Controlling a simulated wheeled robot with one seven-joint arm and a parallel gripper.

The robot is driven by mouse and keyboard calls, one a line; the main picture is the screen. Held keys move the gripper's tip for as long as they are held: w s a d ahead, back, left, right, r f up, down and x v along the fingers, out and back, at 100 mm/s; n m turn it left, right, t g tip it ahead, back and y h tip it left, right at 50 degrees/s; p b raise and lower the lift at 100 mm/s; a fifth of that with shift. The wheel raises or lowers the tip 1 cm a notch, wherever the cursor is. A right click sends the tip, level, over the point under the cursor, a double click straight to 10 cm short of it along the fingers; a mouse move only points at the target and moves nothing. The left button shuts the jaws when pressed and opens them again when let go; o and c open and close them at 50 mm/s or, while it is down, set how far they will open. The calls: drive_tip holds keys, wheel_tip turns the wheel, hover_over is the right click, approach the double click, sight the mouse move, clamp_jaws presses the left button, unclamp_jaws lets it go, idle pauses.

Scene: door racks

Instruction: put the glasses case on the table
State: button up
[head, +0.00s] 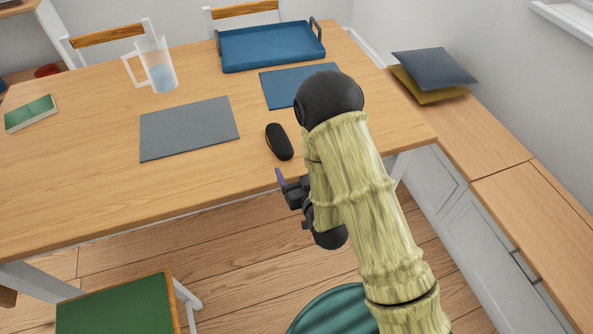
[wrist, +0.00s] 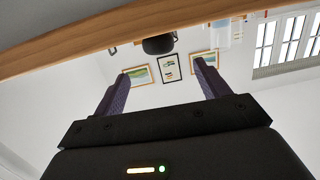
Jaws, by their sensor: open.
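The glasses case (head: 279,142) is black and rounded. It lies on the wooden table (head: 70,180) near its front edge, right of the grey placemat. In the wrist view, which looks upside down, a dark rounded shape that looks like the case (wrist: 158,44) shows at the table edge, between and beyond the fingers. My gripper (head: 281,182) is at the table's front edge, just nearer to me than the case and apart from it. Its purple fingers (wrist: 162,76) are spread, with nothing between them. In the head view my arm hides part of the gripper.
A grey placemat (head: 190,128), a blue placemat (head: 285,88), a blue tray (head: 270,48), a jug (head: 158,65) and a green book (head: 30,114) are on the table. Cushions (head: 434,68) lie on the bench at right. A green-seated chair (head: 115,305) stands in front.

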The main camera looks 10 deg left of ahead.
drive_tip(key=shift+s, duration=0.1)
idle(0.3)
idle(0.3)
drive_tip(key=w+d+r+m+g+h, duration=0.1)
drive_tip(key=d+r+m+g+h, duration=0.15)
drive_tip(key=d, duration=0.45)
drive_tip(key=w+d+r+m+g+h, duration=0.1)
drive_tip(key=w+d+r+g+h, duration=0.1)
drive_tip(key=d+h, duration=0.35)
drive_tip(key=s+d+r+m+g+h, duration=0.1)
drive_tip(key=s+d+r+m+g, duration=0.2)
drive_tip(key=s+d, duration=1.1)
wheel_tip(320, 180, up, 3)
drive_tip(key=g, duration=0.3)
drive_tip(key=shift+s+d, duration=0.15)
drive_tip(key=shift+s, duration=0.05)
drive_tip(key=shift+r, duration=0.1)
drive_tip(key=shift+c, duration=0.2)
